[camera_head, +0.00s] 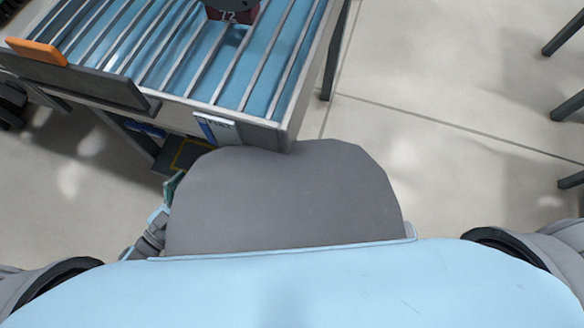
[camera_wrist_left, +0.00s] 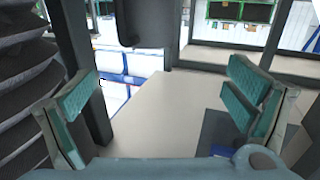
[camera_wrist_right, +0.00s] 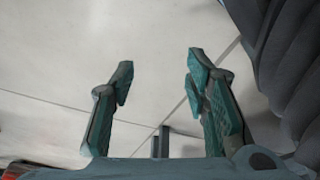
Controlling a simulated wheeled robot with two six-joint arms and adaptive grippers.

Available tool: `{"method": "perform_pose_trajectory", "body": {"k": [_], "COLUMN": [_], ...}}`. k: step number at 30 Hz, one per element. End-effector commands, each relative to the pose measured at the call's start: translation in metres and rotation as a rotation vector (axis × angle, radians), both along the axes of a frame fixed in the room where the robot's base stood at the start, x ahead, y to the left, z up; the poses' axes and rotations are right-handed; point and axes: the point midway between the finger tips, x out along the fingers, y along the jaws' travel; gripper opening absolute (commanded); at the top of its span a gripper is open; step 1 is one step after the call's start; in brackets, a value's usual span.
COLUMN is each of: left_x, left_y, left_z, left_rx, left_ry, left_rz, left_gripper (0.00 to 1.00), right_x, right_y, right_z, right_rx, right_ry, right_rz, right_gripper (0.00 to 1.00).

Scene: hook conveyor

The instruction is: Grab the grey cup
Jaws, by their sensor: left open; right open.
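No grey cup can be made out in any view. A dark red block with white figures (camera_head: 230,16) is cut off by the top edge of the head view, with a dark rounded part over it. My left gripper (camera_head: 172,187) shows partly in the head view, low beside the table's near end and half hidden by my body. In the left wrist view its teal-padded fingers (camera_wrist_left: 160,95) are wide apart with nothing between them. My right gripper (camera_wrist_right: 158,72) is open and empty over pale floor in the right wrist view; the head view does not show it.
A blue table with metal rails (camera_head: 275,75) fills the upper left. An orange piece (camera_head: 37,51) sits on its dark side bar. Dark legs (camera_head: 565,35) stand at the far right. The floor (camera_head: 450,120) right of the table is clear.

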Motion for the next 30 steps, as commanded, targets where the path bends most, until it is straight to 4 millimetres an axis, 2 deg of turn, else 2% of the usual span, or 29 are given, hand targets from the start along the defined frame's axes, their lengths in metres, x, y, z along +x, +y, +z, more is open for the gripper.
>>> {"method": "perform_pose_trajectory", "body": {"k": [1,4,12,16,22,25,30], "left_x": [-0.001,0.005,0.053,0.064,0.089,0.097,0.098], "left_y": [-0.004,-0.017,-0.064,-0.075,-0.101,-0.109,-0.11], "left_z": [-0.006,0.0,0.002,0.001,-0.001,0.0,0.002], "left_rx": [-0.011,-0.024,-0.025,-0.024,-0.025,-0.024,-0.023], "left_ry": [-0.014,-0.026,-0.025,-0.024,-0.025,-0.023,-0.022], "left_rz": [-0.033,-0.062,-0.058,-0.057,-0.056,-0.056,-0.056], "left_gripper": [0.97,0.97,0.97,0.97,0.97,0.97,0.97], "right_x": [0.002,0.004,0.008,0.008,0.004,0.002,0.001], "right_y": [0.0,0.001,0.003,0.005,0.008,0.009,0.009], "right_z": [-0.007,-0.001,0.023,0.032,0.063,0.074,0.076], "right_rx": [0.001,0.001,-0.004,-0.006,-0.014,-0.015,-0.016], "right_ry": [-0.005,-0.006,0.007,0.013,0.028,0.035,0.038], "right_rz": [0.0,0.001,0.02,0.027,0.05,0.056,0.056], "right_gripper": [0.43,0.43,0.43,0.43,0.43,0.43,0.43]}}
